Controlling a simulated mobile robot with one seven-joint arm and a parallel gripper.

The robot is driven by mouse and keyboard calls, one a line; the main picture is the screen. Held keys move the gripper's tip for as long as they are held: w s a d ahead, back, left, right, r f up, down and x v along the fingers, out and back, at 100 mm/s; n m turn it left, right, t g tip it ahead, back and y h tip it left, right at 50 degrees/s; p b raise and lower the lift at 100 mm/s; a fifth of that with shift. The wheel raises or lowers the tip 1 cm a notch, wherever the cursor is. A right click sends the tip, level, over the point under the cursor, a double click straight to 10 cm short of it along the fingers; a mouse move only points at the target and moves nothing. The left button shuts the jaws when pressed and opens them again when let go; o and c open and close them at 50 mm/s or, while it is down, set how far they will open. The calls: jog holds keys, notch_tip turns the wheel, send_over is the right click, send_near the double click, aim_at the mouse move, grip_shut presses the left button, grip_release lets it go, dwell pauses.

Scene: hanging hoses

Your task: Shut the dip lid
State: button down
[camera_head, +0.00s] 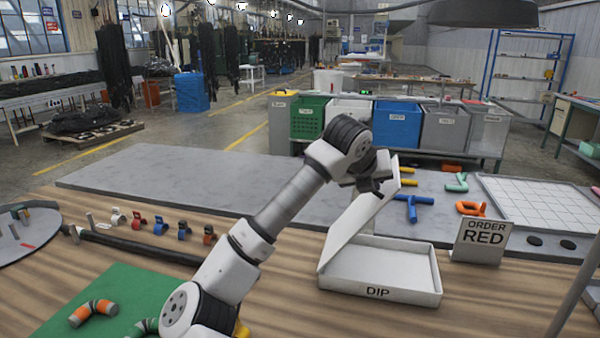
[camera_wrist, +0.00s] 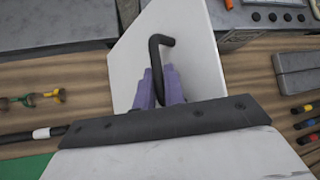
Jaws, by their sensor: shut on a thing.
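The white dip box (camera_head: 400,290), labelled DIP, stands on the wooden table, its inside looking empty. Its white lid (camera_head: 352,228) is open and steeply tilted, rising from the box's left side toward the upper right. In the wrist view the lid (camera_wrist: 200,55) is a pale panel with a black bent handle (camera_wrist: 155,48) on it. My gripper (camera_wrist: 161,88) has its purple fingers on either side of the handle and is shut on it. In the head view my gripper (camera_head: 368,184) is at the lid's upper part; its fingertips are partly hidden.
An ORDER RED sign (camera_head: 481,241) stands right of the box. Blue pipe (camera_head: 407,207) and orange pipe (camera_head: 470,208) pieces lie behind. Several coloured clips (camera_head: 160,225) and a dark hose (camera_head: 140,246) lie to the left, beside a green mat (camera_head: 120,300). Bare wood surrounds the box's front.

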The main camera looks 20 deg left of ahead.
aim_at(384, 192)
jog(key=shift+d+f+m+y+b, duration=0.15)
jog(key=shift+d+f+y+b, duration=0.2)
jog(key=shift+d+f, duration=0.35)
jog(key=shift+d+f+m+y+b, duration=0.15)
jog(key=shift+d+f+y+b, duration=0.25)
jog(key=shift+d, duration=0.55)
jog(key=shift+w+d+f+m+y+b, duration=0.1)
jog(key=shift+d+f+m+y+b, duration=0.55)
jog(key=shift+d+f+y+b, duration=1.55)
jog(key=shift+s+d+f+m+y+b, duration=0.1)
jog(key=shift+d+f+m+y+b, duration=0.4)
jog(key=shift+d+f+b, duration=1.9)
jog(key=shift+w+d+f+m+y+b, duration=0.1)
jog(key=shift+d+f+m+y+b, duration=0.8)
jog(key=shift+f+b, duration=2.7)
jog(key=shift+f+y+p, duration=0.25)
jog(key=shift+f+p, duration=0.05)
jog(key=shift+p, duration=0.2)
